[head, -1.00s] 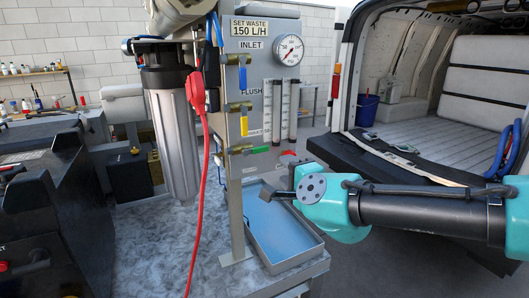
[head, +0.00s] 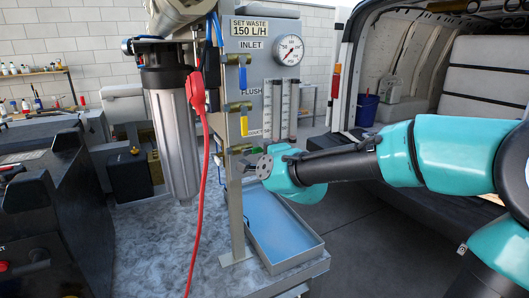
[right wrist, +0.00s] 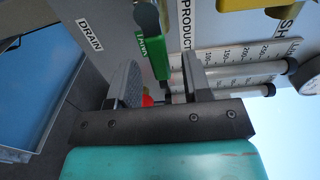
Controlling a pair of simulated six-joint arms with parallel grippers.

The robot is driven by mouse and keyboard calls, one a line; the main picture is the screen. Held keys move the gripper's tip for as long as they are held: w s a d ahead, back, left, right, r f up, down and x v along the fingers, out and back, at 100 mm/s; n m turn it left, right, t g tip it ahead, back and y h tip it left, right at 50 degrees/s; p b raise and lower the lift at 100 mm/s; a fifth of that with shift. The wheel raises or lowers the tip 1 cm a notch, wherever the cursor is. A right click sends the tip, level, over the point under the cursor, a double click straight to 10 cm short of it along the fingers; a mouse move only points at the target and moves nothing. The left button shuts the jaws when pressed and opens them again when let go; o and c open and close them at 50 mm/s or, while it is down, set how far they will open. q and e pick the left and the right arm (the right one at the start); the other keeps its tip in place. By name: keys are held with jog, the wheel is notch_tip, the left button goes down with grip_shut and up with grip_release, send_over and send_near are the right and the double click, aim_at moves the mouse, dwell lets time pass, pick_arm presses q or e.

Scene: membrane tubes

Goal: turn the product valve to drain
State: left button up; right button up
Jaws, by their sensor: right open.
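The product valve's green handle (right wrist: 152,54) shows in the right wrist view, between the PRODUCT label (right wrist: 186,25) and the DRAIN label (right wrist: 89,35). My right gripper (right wrist: 160,75) is open, with one finger on each side of the handle in that view. Whether either finger touches it I cannot tell. A small red part (right wrist: 147,101) shows between the fingers. My left gripper is not in view.
A yellow handle (head: 244,121) and a blue handle (head: 243,77) sit above on the panel. Clear flow tubes (head: 276,110) stand close beside my gripper. A blue tray (head: 280,228) lies below. A red cable (head: 203,185) hangs at the left, by the filter housing (head: 173,130).

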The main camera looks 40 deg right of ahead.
jog(key=shift+w+d, duration=0.1)
jog(key=shift+w, duration=0.15)
jog(key=shift+c, duration=0.3)
grip_shut()
